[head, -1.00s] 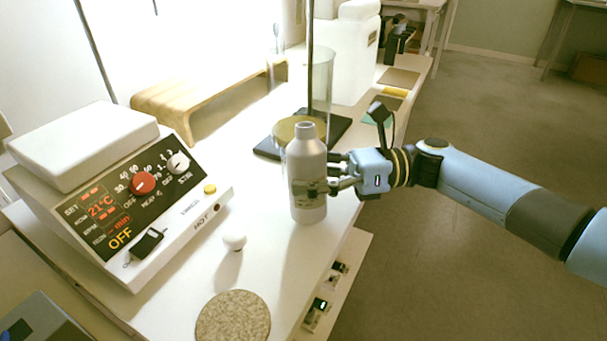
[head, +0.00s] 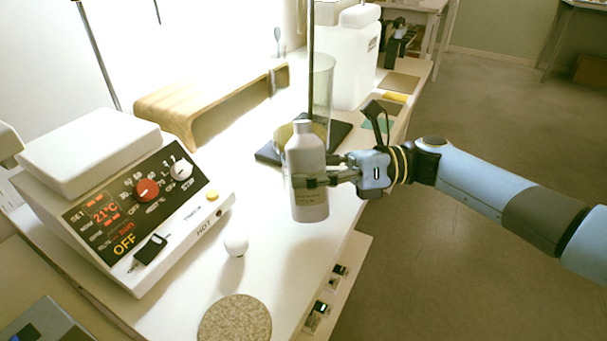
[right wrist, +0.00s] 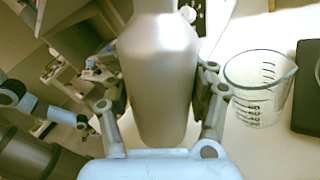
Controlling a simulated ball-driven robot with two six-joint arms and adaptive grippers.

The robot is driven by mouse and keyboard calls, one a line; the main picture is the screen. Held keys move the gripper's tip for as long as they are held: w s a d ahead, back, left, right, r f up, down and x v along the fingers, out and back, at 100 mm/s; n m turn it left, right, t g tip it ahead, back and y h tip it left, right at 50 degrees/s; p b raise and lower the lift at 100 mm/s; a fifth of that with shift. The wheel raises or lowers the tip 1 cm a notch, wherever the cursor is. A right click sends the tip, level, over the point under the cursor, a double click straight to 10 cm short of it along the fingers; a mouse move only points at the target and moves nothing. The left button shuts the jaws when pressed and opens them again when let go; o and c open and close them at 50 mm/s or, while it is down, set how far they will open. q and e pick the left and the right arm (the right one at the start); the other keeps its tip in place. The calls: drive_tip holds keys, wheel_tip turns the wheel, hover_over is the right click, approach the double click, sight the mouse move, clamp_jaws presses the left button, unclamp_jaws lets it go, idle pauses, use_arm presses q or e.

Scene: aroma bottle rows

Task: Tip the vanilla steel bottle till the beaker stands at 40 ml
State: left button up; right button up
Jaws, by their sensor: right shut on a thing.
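A pale grey steel bottle (head: 307,150) is in my right gripper (head: 318,180), which is shut around its body. The bottle leans a little, neck away from the head camera. Its label is too small to read. The bottle also fills the middle of the right wrist view (right wrist: 160,75), between the fingers. A clear glass beaker with dark graduation marks (right wrist: 257,100) stands to its right there, apart from it. I see no clear liquid level in the beaker. In the head view the bottle hides most of the beaker.
A hotplate (head: 130,190) stands at left. A small white round object (head: 236,244) and a cork disc (head: 235,322) lie in front. Behind are a tall glass cylinder (head: 322,85), a dark stand base (head: 340,133), a wooden riser (head: 215,100) and a white canister (head: 350,60).

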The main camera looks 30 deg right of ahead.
drive_tip(key=shift+w+d+r+m+p, duration=0.1)
drive_tip(key=shift+w+r+m+p, duration=0.15)
drive_tip(key=shift+r+m, duration=0.3)
drive_tip(key=shift+w+d+r+m+p, duration=0.1)
drive_tip(key=shift+r+m+p, duration=0.3)
drive_tip(key=shift+m, duration=0.15)
drive_tip(key=shift+s+a+f+m, duration=0.15)
drive_tip(key=shift+f+m, duration=0.1)
drive_tip(key=shift+m, duration=0.65)
drive_tip(key=shift+f, duration=0.1)
drive_tip(key=shift+s+a+f+m+b, duration=0.1)
drive_tip(key=shift+s+f+m+b, duration=0.2)
drive_tip(key=shift+f+m+b, duration=0.5)
drive_tip(key=shift+s+f+m+p, duration=0.2)
drive_tip(key=shift+f+m+p, duration=0.15)
drive_tip(key=shift+m+p, duration=0.6)
idle(0.6)
drive_tip(key=shift+s+a+r+m+g+p, duration=0.15)
drive_tip(key=shift+r+m+g+p, duration=0.4)
drive_tip(key=shift+p, duration=1.1)
idle(0.3)
drive_tip(key=shift+r+m+p, duration=0.1)
drive_tip(key=shift+m+p, duration=0.4)
drive_tip(key=shift+p, duration=0.15)
idle(0.4)
drive_tip(key=shift+f, duration=0.2)
